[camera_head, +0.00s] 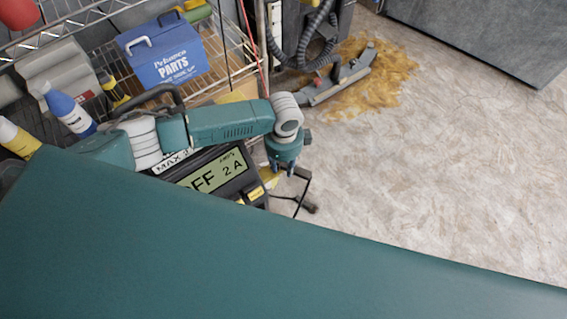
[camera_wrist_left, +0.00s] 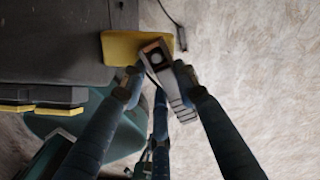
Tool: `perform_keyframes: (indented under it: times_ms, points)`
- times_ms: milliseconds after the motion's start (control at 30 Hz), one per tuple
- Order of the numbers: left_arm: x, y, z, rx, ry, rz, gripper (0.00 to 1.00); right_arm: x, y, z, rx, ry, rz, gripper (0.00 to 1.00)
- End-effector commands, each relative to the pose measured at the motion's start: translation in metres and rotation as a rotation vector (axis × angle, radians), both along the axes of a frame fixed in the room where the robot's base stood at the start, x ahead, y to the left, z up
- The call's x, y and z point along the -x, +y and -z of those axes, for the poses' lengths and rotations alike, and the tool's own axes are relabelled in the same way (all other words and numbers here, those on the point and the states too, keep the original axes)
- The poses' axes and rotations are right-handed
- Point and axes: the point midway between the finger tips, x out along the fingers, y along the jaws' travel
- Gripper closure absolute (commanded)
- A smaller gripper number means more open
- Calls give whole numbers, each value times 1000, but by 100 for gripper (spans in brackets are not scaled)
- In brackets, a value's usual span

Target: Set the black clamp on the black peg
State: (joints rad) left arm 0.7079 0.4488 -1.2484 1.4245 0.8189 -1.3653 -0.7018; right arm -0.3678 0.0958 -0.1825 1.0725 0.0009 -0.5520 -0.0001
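My left gripper (camera_head: 286,168) points down at the right end of the charger (camera_head: 222,175), whose display reads "OFF 2A". In the left wrist view, the fingertips (camera_wrist_left: 158,78) sit close on both sides of a dark clamp-like piece (camera_wrist_left: 178,101) with a ridged body and a pale round spot at its end. This looks like the black clamp, tilted between the fingers. A yellow part (camera_wrist_left: 120,47) lies just behind it. A thin black rod or cable (camera_head: 303,190) shows beside the gripper in the head view. I cannot make out the black peg for certain. My right gripper is not in view.
A wire shelf (camera_head: 232,48) holds a blue parts box (camera_head: 165,58), and a blue spray bottle (camera_head: 68,112) is nearby. A brown spill (camera_head: 385,70) with a floor tool (camera_head: 340,78) lies behind. The floor (camera_head: 450,160) at right is clear.

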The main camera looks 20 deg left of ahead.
Motion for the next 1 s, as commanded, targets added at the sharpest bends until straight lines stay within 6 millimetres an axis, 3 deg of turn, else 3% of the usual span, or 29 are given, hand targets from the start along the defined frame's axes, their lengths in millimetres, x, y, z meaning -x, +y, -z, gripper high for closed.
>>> perform_keyframes:
  times_ms: [33,100,467,1000]
  points:
    - [0,0,-1,1,-1,0,59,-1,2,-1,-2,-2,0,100]
    - [0,0,-1,1,-1,0,49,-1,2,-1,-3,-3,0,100]
    - [0,-1,-5,1,-1,1,49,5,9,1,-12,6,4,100]
    - [0,-1,-75,0,-1,0,49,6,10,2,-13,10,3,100]
